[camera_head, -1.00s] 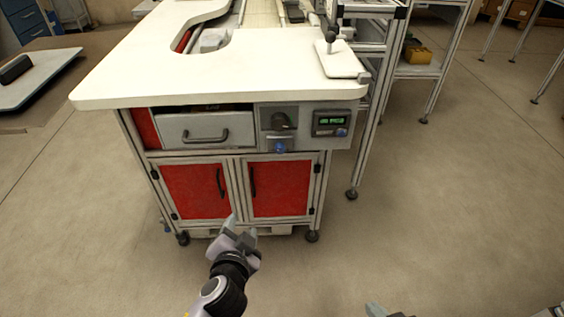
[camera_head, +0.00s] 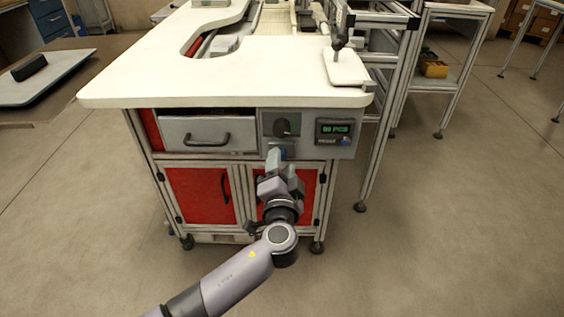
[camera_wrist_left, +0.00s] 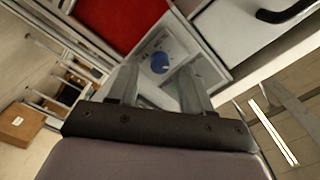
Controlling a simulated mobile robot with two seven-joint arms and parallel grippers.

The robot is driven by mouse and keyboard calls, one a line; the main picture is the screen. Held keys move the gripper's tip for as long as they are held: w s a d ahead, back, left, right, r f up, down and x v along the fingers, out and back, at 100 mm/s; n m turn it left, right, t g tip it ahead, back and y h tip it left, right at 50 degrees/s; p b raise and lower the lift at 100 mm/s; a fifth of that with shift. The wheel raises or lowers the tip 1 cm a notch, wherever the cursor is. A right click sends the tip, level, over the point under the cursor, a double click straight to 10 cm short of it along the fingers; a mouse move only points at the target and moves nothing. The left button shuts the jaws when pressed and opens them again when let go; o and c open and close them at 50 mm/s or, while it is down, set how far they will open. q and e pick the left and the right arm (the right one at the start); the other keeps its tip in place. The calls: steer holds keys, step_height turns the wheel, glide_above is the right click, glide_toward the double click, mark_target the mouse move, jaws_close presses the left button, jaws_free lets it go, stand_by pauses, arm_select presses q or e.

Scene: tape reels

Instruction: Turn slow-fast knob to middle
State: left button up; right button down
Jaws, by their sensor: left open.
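A grey control panel (camera_head: 265,122) is on the cabinet front, right of the drawer. It carries a dark knob (camera_head: 282,127). Below it, my left gripper (camera_head: 281,164) partly hides a blue knob in the head view. In the left wrist view, the blue knob (camera_wrist_left: 160,62) sits on a pale plate beyond my left gripper (camera_wrist_left: 158,82), roughly between its fingers. The gripper is open and empty; contact with the knob cannot be made out. I cannot read any slow-fast marking or the knob's setting. My right gripper is out of view.
A green-lit display (camera_head: 335,128) with a small blue control (camera_head: 345,141) is right of the panel. The white tabletop (camera_head: 230,85) overhangs the panel. The drawer (camera_head: 205,133) and red doors (camera_head: 200,193) are beside and below.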

arm_select(q)
steer(key=shift+w, duration=0.7)
jaws_close()
steer(key=shift+m, duration=0.4)
steer(key=shift+m+p, duration=0.45)
steer(key=shift+m, duration=3.55)
steer(key=shift+f, duration=0.1)
